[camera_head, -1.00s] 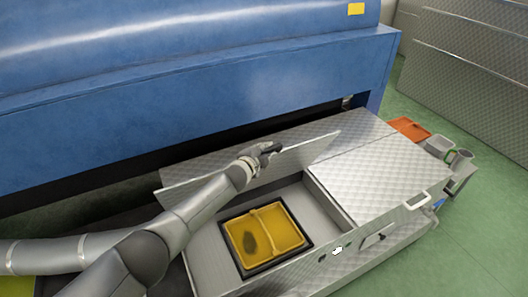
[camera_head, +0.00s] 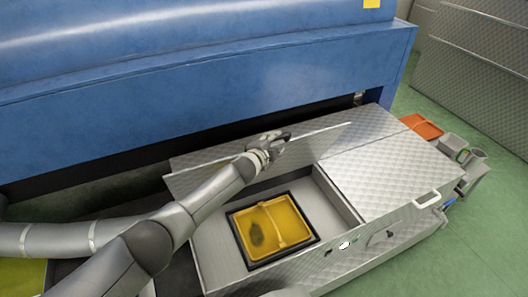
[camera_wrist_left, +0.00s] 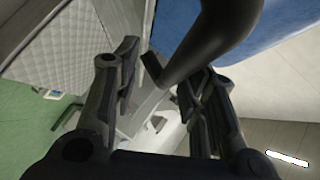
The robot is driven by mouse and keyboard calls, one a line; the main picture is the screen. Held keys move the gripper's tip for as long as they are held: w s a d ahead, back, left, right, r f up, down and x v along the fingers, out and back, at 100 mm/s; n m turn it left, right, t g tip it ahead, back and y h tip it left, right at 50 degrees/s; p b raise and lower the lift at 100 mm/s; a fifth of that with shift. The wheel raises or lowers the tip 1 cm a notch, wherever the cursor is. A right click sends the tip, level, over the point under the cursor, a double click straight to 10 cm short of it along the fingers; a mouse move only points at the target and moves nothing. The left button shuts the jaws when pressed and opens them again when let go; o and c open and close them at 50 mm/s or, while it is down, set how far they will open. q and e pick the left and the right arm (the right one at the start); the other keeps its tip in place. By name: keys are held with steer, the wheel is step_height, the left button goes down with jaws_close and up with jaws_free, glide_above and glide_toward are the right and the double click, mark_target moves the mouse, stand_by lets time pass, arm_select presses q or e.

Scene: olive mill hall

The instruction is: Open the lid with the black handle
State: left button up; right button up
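The metal lid (camera_head: 318,139) stands raised along the back of an open compartment in the quilted-steel machine. Its black handle (camera_head: 285,136) is at my left gripper (camera_head: 272,143), which reaches the lid from the left. In the left wrist view, the dark curved handle (camera_wrist_left: 205,40) passes between the fingers of the left gripper (camera_wrist_left: 160,95). The fingers stand well apart; any contact with the handle is unclear. Under the lid, the opening shows a yellow tray-like surface (camera_head: 285,215) in a black frame. My right gripper is not in view.
A closed quilted cover (camera_head: 390,165) adjoins the opening on the right, with a light handle (camera_head: 427,198) at its front. A big blue housing (camera_head: 200,100) rises close behind the lid. An orange tray (camera_head: 422,126) lies beyond.

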arm_select(q)
steer(key=v, duration=1.1)
steer(key=shift+s, duration=0.2)
steer(key=shift+a, duration=0.1)
steer(key=shift+c, duration=0.4)
